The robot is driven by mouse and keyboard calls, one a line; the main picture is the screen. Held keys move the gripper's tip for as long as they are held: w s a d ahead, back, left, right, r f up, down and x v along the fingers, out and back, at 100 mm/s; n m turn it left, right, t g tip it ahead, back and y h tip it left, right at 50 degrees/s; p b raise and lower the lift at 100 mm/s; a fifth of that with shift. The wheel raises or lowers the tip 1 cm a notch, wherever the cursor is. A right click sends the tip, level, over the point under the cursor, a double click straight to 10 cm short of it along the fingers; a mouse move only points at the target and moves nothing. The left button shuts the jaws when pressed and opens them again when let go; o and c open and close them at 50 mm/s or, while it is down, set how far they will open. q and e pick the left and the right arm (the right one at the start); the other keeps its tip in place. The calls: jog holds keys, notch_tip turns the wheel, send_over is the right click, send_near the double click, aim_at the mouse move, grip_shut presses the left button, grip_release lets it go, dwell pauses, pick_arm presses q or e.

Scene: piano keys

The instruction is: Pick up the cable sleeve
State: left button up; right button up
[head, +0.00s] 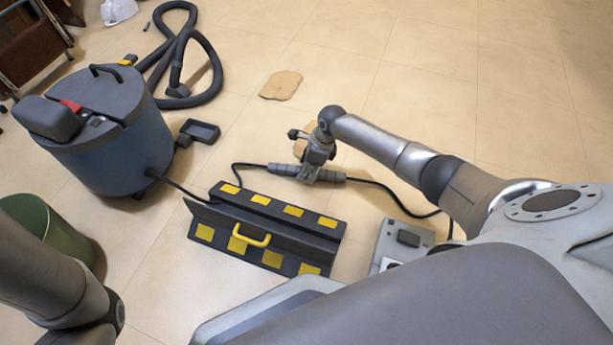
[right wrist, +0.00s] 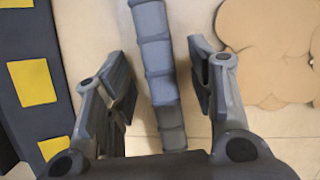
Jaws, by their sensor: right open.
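The cable sleeve (head: 283,170) looks like a grey, ribbed tube around a black cable that lies on the tiled floor. In the right wrist view the sleeve (right wrist: 158,72) runs lengthwise between my right gripper's two fingers. My right gripper (head: 316,168) is open, directly over the sleeve, and hides its middle in the head view. In the right wrist view the open fingers (right wrist: 160,85) stand one on each side of the sleeve, with gaps showing. My left gripper is out of view; only part of the left arm shows at the lower left.
A black cable ramp (head: 272,216) with yellow patches lies just beside the sleeve. A blue-grey vacuum (head: 115,148) with a hose (head: 214,80) and a green bin (head: 52,232) are left. A grey box (head: 390,244) is nearer me. Tan flat pieces (head: 281,85) lie beyond; floor at upper right is clear.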

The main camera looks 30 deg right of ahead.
jog(key=shift+c, duration=0.2)
grip_shut()
dwell(0.3)
